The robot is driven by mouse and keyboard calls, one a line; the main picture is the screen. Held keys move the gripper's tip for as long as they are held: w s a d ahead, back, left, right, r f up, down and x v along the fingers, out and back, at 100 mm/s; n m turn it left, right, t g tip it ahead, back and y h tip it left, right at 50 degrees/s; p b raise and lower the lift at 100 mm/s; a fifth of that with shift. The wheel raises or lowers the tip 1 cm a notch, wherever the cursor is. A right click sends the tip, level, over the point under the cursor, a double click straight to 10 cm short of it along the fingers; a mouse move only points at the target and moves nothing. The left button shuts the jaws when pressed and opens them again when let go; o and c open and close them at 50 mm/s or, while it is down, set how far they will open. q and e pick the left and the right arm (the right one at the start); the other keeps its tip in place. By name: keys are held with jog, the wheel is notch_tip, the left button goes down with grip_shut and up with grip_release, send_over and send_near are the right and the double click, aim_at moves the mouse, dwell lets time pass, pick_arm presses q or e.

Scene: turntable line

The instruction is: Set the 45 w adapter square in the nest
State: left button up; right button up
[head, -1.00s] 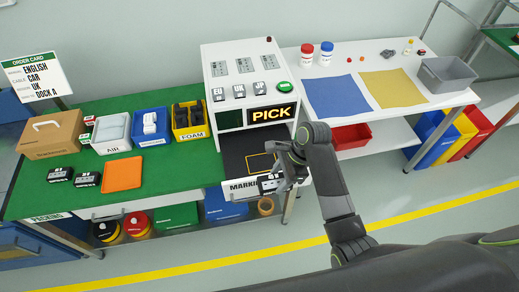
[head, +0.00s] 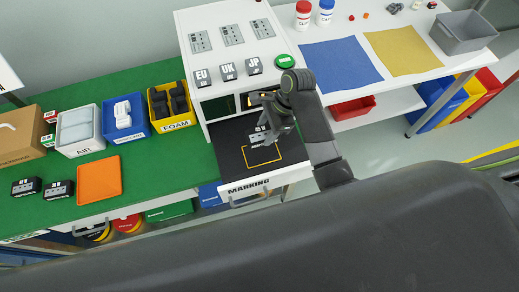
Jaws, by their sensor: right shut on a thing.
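My right gripper (head: 268,122) is shut on a small dark adapter (head: 261,138) with white markings on top; I cannot read its wattage. The gripper holds it over the black drawer of the marking machine, at the back part of the yellow square outline (head: 263,163) that marks the nest. I cannot tell whether the adapter touches the drawer surface. The gripper and wrist hide part of the machine's opening. Two similar dark adapters, one at the left (head: 25,187) and one beside it (head: 58,189), lie on the green table. My left gripper is out of view.
The white marking machine (head: 255,25) rises behind the drawer, with EU, UK and JP blocks and a green button (head: 285,61). A blue mat (head: 340,65) lies right.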

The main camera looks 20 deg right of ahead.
jog(key=shift+w+f, duration=0.15)
jog(key=shift+f, duration=0.3)
notch_tip(320, 180, down, 5)
jog(key=shift+r, duration=0.1)
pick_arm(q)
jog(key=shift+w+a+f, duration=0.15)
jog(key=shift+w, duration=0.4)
pick_arm(e)
jog(key=shift+f, duration=2.5)
jog(key=shift+f, duration=0.1)
jog(key=o, duration=1.1)
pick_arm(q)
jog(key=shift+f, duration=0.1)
pick_arm(e)
jog(key=v, duration=1.2)
